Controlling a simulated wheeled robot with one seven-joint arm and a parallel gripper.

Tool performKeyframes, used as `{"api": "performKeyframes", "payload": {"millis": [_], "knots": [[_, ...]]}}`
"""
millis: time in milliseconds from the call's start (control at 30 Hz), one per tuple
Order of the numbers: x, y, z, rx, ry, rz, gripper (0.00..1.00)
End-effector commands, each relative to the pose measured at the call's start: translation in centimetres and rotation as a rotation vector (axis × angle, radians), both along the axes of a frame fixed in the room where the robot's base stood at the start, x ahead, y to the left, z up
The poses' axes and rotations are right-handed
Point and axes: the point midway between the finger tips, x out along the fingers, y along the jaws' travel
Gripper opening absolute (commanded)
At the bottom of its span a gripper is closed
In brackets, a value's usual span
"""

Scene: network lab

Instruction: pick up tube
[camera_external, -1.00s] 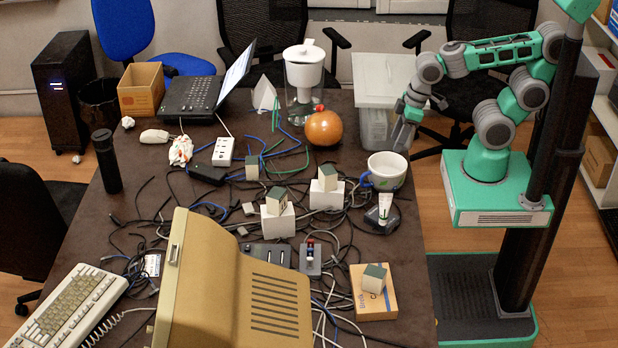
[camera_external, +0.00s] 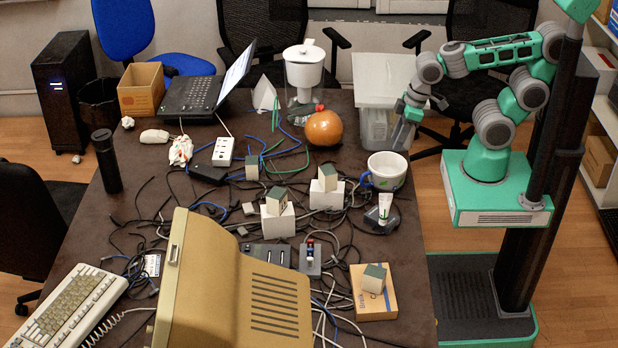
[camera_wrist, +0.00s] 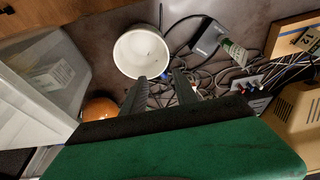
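The tube (camera_external: 385,206) is small and white with a green band. It stands on or against a dark grey device near the right side of the table, in front of the white mug (camera_external: 387,170). In the wrist view the tube (camera_wrist: 234,52) lies to the right of the mug (camera_wrist: 141,52). My gripper (camera_external: 403,138) hangs above the table's right edge, behind the mug. In the wrist view my gripper (camera_wrist: 160,82) shows two dark fingers apart with nothing between them. It is clear of the tube.
An orange ball-like object (camera_external: 323,129) and a water pitcher (camera_external: 303,72) stand behind the mug. Cables and white boxes crowd the table's middle. A cardboard box (camera_external: 377,305) lies at the front right.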

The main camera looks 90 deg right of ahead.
Motion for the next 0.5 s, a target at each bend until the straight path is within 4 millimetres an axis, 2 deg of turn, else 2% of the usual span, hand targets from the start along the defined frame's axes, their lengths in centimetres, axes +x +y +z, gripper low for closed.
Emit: {"api": "performKeyframes", "payload": {"millis": [167, 267, 333, 500], "knots": [[0.0, 0.7, -0.9, -0.004, 0.005, -0.004, 0.35], [0.1, 2.6, -3.2, -0.023, 0.006, -0.025, 0.35], [0.0, 4.4, -5.5, -0.052, -0.005, -0.048, 0.35], [-0.3, 8.1, -10.0, -0.141, -0.117, -0.092, 0.35]]}}
